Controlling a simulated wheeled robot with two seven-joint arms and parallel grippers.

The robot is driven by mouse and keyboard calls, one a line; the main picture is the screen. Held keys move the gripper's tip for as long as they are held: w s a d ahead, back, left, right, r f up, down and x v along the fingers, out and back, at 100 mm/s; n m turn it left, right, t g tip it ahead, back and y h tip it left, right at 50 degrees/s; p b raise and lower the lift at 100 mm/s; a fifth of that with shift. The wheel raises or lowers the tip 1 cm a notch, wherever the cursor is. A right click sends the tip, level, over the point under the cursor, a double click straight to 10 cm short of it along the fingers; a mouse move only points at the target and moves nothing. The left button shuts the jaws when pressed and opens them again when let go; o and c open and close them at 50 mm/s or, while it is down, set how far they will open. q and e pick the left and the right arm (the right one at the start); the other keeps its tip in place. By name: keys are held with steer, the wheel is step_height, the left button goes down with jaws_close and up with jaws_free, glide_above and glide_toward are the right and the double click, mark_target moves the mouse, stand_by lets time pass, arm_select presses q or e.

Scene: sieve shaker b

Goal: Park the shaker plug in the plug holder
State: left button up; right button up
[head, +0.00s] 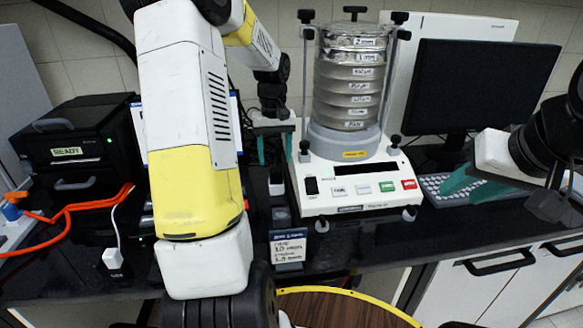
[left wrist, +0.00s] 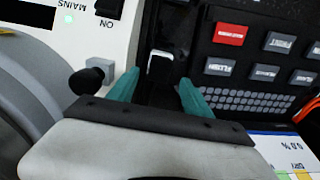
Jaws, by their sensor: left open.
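In the left wrist view a small white, dark-topped, plug-like block (left wrist: 160,65) lies between the fingertips of my left gripper (left wrist: 155,90), which is open and not closed on it. In the head view my left gripper (head: 275,150) points down beside the left side of the sieve shaker (head: 350,195), above a small white and dark piece (head: 277,184). I cannot tell whether this is the plug or its holder. Another white plug-like piece (head: 113,258) with a white cable sits at the counter's front left. My right gripper (head: 468,185) is over the keyboard; its opening is unclear.
A black READY unit (head: 75,150) and orange cables (head: 75,207) are at the left. A small label stand (head: 288,250) is at the counter front. A monitor (head: 480,85) and keyboard (head: 435,188) are at the right. A yellow-rimmed wooden round top (head: 340,308) is in front.

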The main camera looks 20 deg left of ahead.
mark_target(276, 169)
arm_select(q)
steer(key=shift+f, duration=3.05)
jaws_close()
steer(key=shift+r, duration=0.15)
steer(key=shift+r, duration=2.85)
steer(key=shift+r, duration=0.1)
steer(key=shift+r, duration=1.4)
